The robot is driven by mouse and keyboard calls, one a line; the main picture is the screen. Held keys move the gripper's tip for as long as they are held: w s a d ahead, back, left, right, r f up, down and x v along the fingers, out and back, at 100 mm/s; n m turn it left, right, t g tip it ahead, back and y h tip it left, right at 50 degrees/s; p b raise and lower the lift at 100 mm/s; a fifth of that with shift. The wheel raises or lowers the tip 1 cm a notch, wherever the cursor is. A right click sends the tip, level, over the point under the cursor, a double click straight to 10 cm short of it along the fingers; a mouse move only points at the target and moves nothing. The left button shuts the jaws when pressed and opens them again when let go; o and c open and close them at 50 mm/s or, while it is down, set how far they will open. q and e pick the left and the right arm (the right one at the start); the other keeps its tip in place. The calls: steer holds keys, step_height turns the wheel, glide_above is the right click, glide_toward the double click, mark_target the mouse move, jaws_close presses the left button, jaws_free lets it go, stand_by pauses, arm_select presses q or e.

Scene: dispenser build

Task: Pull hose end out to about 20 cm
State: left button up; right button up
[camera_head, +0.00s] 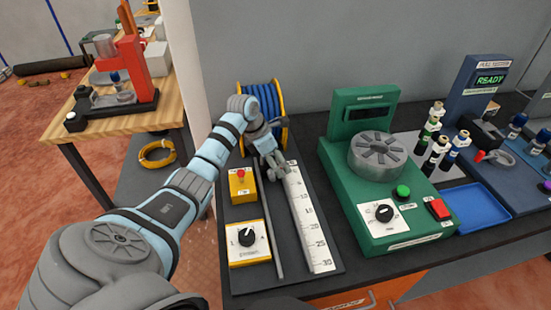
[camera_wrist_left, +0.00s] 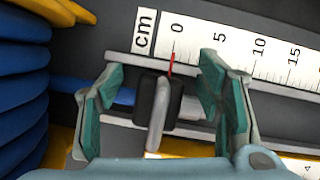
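The hose reel (camera_head: 263,103) with blue hose stands at the back of the dark board, and its coils fill the left edge of the left wrist view (camera_wrist_left: 22,95). A blue hose (camera_wrist_left: 92,92) runs from it to a black hose end (camera_wrist_left: 173,105) with a grey bar and a thin red pointer, near the 0 mark of the white cm ruler (camera_head: 311,232). My left gripper (camera_head: 275,170) is over the ruler's reel end. In the left wrist view its fingers (camera_wrist_left: 160,105) are open on either side of the hose end, with gaps showing. My right gripper is out of view.
Left of the ruler are a yellow box with a red button (camera_head: 242,185) and a yellow box with a black knob (camera_head: 248,243). A thin grey rail (camera_head: 271,232) runs beside the ruler. A green machine (camera_head: 385,190) stands to the right.

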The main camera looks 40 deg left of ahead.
mark_target(297, 223)
arm_select(q)
jaws_close()
steer(key=shift+s+d+r+p, duration=0.1)
steer(key=shift+s+d+p, duration=0.1)
steer(key=shift+p, duration=0.2)
steer(key=s+d+p, duration=0.1)
steer(key=d+p, duration=0.1)
steer(key=s+d+p, duration=0.4)
steer(key=shift+d, duration=0.1)
steer(key=s+d+p, duration=0.1)
steer(key=d, duration=0.1)
steer(key=s+d+p, duration=0.3)
steer(key=d, duration=0.1)
steer(key=shift+s+d, duration=0.1)
steer(key=shift+s, duration=0.3)
steer(key=shift+s+d, duration=0.2)
steer(key=shift+d, duration=0.05)
steer(key=shift+s+d+f+p, duration=0.2)
steer(key=shift+s+d+p, duration=0.6)
steer(key=shift+s+d, duration=0.4)
stand_by(0.5)
steer(key=shift+o, duration=0.7)
jaws_free()
steer(key=shift+w, duration=0.1)
